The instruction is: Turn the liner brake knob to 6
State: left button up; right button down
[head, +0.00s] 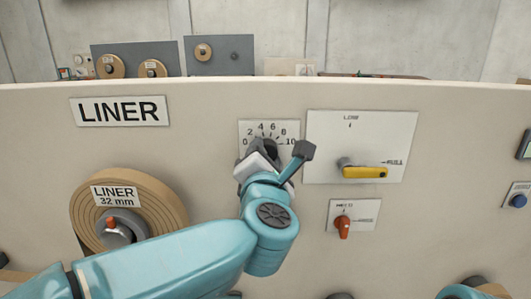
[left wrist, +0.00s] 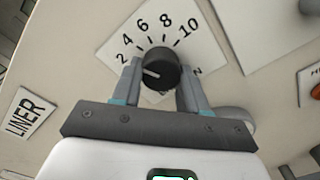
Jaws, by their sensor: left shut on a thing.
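The liner brake knob (left wrist: 162,66) is a round black knob on a white dial plate (left wrist: 205,55) marked up to 10. In the left wrist view its white pointer line faces left, toward the low numbers near 2; the exact value is hard to tell. My left gripper (left wrist: 160,80) has one finger on each side of the knob and is shut on it. In the head view the gripper (head: 263,152) covers most of the knob, and the dial plate (head: 246,128) shows above it.
Right of the dial is a plate with a yellow lever (head: 365,172); below it is a red knob (head: 343,226). A LINER roll (head: 165,200) sticks out at the left, above my left arm. A LINER sign (head: 121,110) is at upper left. A blue button (head: 518,200) is far right.

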pick_arm(q)
jog(key=shift+r+m+p, duration=0.15)
jog(key=shift+m+p, duration=1.45)
jog(key=shift+m, duration=2.3)
jog(key=o, duration=1.1)
jog(key=shift+c, duration=0.2)
